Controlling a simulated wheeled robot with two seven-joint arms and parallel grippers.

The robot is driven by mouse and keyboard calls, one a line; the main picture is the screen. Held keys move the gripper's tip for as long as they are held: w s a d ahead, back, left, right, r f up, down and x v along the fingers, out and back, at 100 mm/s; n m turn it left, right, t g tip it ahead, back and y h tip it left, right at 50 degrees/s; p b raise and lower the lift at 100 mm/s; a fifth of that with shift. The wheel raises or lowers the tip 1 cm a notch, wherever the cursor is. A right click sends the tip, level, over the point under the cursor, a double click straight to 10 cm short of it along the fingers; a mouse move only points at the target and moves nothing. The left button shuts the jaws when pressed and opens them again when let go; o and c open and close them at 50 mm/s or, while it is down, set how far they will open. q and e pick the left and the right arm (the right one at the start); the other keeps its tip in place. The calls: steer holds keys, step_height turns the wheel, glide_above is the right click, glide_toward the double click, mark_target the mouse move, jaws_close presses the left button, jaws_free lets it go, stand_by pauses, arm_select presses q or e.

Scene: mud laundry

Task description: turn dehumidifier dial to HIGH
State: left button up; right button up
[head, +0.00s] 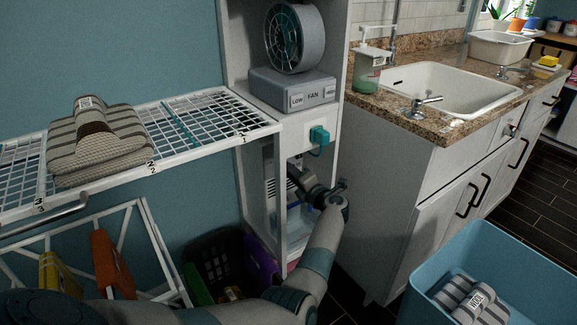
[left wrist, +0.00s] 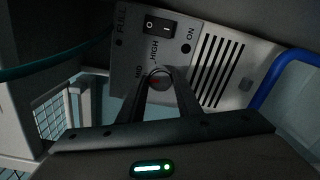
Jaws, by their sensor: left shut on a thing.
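The dehumidifier panel (left wrist: 124,58) fills the upper part of the left wrist view, tilted, with a black rocker switch (left wrist: 158,25), an ON light and a slotted vent. Its round dial (left wrist: 160,74) sits below the HIGH label, with MID to its left. A red mark on the dial shows at its lower left, nearer the MID side. My left gripper (left wrist: 158,84) is shut on the dial, one finger on each side. In the head view my left gripper (head: 294,174) reaches into the cabinet under the fan and hides most of the dehumidifier. My right gripper is out of view.
The cabinet's white front post (head: 280,205) stands close beside my left arm. A teal plug (head: 319,136) sticks out above it. A wire rack (head: 205,120) with folded towels is at left, a sink counter (head: 440,150) at right. A blue tub (head: 500,255) stands lower right.

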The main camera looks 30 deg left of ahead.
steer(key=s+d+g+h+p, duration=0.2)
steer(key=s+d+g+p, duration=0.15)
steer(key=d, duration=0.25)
arm_select(q)
steer(key=shift+f+m+g+p, duration=0.15)
steer(key=shift+m+p, duration=0.4)
steer(key=shift+m, duration=2.8)
steer(key=shift+f+m+g+p, duration=0.1)
steer(key=shift+m+g+p, duration=0.3)
steer(key=shift+m, duration=2.95)
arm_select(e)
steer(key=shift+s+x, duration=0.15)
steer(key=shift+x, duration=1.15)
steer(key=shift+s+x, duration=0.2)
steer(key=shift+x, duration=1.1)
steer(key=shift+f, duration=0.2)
arm_select(q)
steer(key=o, duration=1)
steer(key=shift+o, duration=0.2)
steer(key=shift+d, duration=0.2)
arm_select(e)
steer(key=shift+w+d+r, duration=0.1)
